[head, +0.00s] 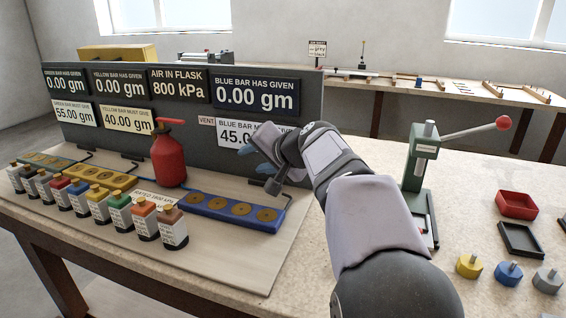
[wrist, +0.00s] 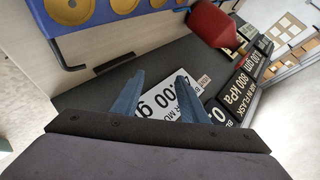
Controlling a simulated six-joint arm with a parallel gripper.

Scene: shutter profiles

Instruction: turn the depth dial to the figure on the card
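My gripper (head: 257,155) is in front of the right part of the dark sign board (head: 190,145). In the wrist view its two blue fingers (wrist: 160,76) stand apart with nothing between them. They overlap the white card marked 45.00 gm (head: 232,137), which shows sideways in the wrist view (wrist: 163,100); I cannot tell if they touch it. A green press (head: 418,160) with a red-knobbed lever stands right of my arm. I cannot make out a depth dial; my arm may hide it. A small card on a stand (head: 317,48) is at the back, its writing too small to read.
A red flask (head: 168,160) and a blue bar with brass discs (head: 225,208) stand before the board. Several labelled bottles (head: 98,205) line the front left. A red tray (head: 517,205), a black tray (head: 521,239) and yellow, blue and grey knobbed pieces (head: 508,273) lie at right.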

